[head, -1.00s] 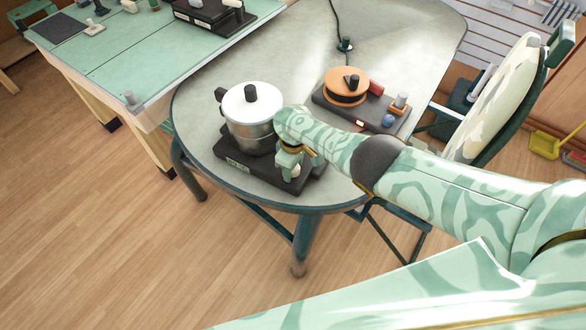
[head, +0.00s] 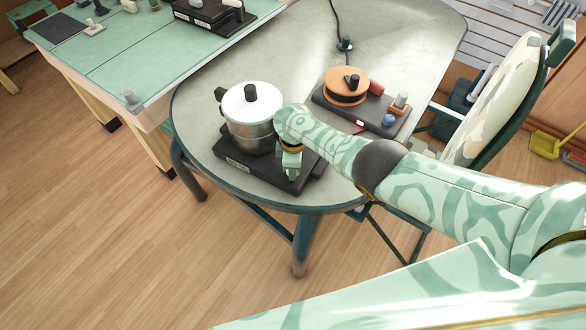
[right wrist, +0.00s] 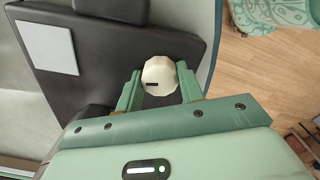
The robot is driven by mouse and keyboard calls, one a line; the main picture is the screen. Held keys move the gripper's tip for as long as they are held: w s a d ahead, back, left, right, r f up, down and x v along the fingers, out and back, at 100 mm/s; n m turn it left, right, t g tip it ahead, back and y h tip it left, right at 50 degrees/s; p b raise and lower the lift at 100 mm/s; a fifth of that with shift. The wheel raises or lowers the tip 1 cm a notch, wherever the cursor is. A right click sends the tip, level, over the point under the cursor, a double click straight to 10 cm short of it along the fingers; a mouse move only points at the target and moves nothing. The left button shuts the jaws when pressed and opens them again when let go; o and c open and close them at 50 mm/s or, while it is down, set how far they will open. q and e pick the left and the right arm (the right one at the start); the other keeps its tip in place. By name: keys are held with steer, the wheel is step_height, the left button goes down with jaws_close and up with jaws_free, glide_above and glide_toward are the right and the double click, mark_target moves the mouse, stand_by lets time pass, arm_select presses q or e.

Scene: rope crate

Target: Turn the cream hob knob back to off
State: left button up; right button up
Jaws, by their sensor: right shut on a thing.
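The cream knob (right wrist: 160,72) sits on the dark hob and shows in the right wrist view as a faceted round cap with a short dark mark. My right gripper (right wrist: 160,82) is shut on it, one green finger on each side. In the head view my right gripper (head: 291,168) points down at the front right of the black hob (head: 237,163) and hides the knob. A steel pot (head: 252,137) with a white lid stands on the hob, just left of my right gripper. My left gripper is not in view.
The hob stands near the rounded front edge of a grey table (head: 205,95). Behind my right forearm is a dark unit with an orange reel (head: 345,82). A patterned chair (head: 495,95) is at the right, and a green-topped table (head: 110,60) at the left.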

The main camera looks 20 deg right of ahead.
steer(key=shift+n, duration=1.1)
steer(key=shift+f+n, duration=0.15)
steer(key=shift+n, duration=1.05)
steer(key=n, duration=0.5)
steer(key=shift+s+b, duration=0.1)
steer(key=shift+b, duration=0.3)
steer(key=n, duration=0.3)
steer(key=shift+f, duration=0.1)
steer(key=n, duration=0.4)
steer(key=shift+s+b, duration=0.1)
steer(key=shift+b, duration=0.3)
